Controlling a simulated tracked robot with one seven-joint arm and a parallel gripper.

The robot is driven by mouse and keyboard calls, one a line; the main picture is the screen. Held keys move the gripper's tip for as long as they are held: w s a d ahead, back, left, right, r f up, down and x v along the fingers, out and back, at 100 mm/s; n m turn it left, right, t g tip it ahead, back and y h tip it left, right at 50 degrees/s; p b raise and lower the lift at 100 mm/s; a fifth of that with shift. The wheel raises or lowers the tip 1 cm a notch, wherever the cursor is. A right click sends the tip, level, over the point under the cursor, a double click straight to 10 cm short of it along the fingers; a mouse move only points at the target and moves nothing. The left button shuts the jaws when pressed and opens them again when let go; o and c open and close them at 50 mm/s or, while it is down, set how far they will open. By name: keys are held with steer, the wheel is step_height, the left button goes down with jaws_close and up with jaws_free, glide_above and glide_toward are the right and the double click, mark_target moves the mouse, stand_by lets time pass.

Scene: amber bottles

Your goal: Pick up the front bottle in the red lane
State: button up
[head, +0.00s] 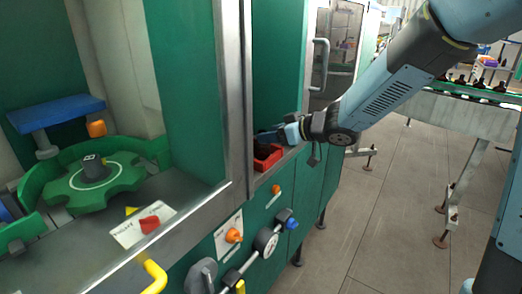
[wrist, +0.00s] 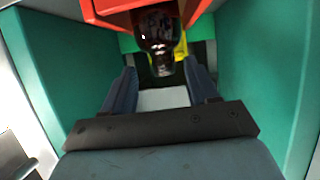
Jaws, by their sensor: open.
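The red lane (head: 264,160) is inside the green machine's opening, and its red walls also show at the top of the wrist view (wrist: 105,10). A dark amber bottle (wrist: 157,28) stands at the near end of the lane in the wrist view. My gripper (wrist: 157,80) is open, with one blue finger on each side and the bottle just beyond the tips, roughly centred between them. In the head view my gripper (head: 276,137) reaches into the opening at the red lane. The bottle's lower part and anything behind it cannot be made out clearly.
Green side walls (wrist: 62,70) flank my gripper closely. A metal door post (head: 236,90) stands left of the opening. A green star wheel (head: 95,185) lies farther left. A conveyor with dark bottles (head: 478,90) is at the right, over open floor.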

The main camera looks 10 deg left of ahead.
steer(key=shift+x, duration=2.2)
steer(key=shift+s, duration=0.15)
steer(key=shift+c, duration=0.3)
steer(key=shift+f, duration=0.1)
steer(key=c, duration=1)
